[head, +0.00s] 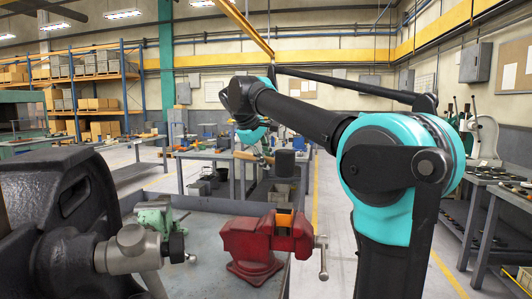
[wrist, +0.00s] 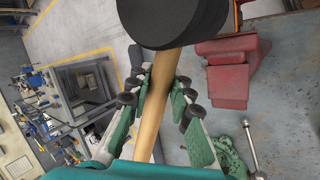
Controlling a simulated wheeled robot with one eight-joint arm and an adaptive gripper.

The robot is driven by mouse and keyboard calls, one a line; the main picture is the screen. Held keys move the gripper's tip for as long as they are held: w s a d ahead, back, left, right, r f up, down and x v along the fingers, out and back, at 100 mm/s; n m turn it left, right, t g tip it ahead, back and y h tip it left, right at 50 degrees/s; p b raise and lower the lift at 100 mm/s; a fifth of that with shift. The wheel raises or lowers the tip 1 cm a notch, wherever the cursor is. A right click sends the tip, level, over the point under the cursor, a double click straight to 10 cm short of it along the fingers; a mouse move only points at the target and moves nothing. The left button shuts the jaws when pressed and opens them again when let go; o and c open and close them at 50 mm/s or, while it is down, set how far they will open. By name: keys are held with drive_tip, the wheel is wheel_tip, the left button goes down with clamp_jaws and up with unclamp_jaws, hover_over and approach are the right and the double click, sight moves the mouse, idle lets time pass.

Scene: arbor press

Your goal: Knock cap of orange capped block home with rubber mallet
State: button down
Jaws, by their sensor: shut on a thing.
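The rubber mallet has a black head (head: 285,163) and a pale wooden handle (head: 243,156). My gripper (wrist: 158,88) is shut around the handle, just below the black head (wrist: 160,20) in the wrist view. The orange capped block (head: 285,217) sits between the jaws of the red vise (head: 250,240). Its lower part is hidden by the jaws, and I cannot tell how the cap sits. The mallet head is above the vise in the head view, apart from the block. The red vise (wrist: 225,72) is right of the mallet in the wrist view; the head hides part of it.
The vise stands on a grey bench (head: 208,232). A black cast machine (head: 60,215) and a small green tool (head: 153,216) stand to the left. The vise's steel handle (head: 323,258) sticks out at right. Other workbenches stand behind, with open floor between.

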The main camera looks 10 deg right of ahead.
wheel_tip(320, 180, down, 10)
drive_tip(key=shift+f, duration=0.1)
wheel_tip(320, 180, up, 7)
wheel_tip(320, 180, up, 6)
drive_tip(key=shift+d+f, duration=0.1)
idle(0.5)
drive_tip(key=shift+f, duration=2.85)
drive_tip(key=shift+f, duration=0.1)
idle(0.4)
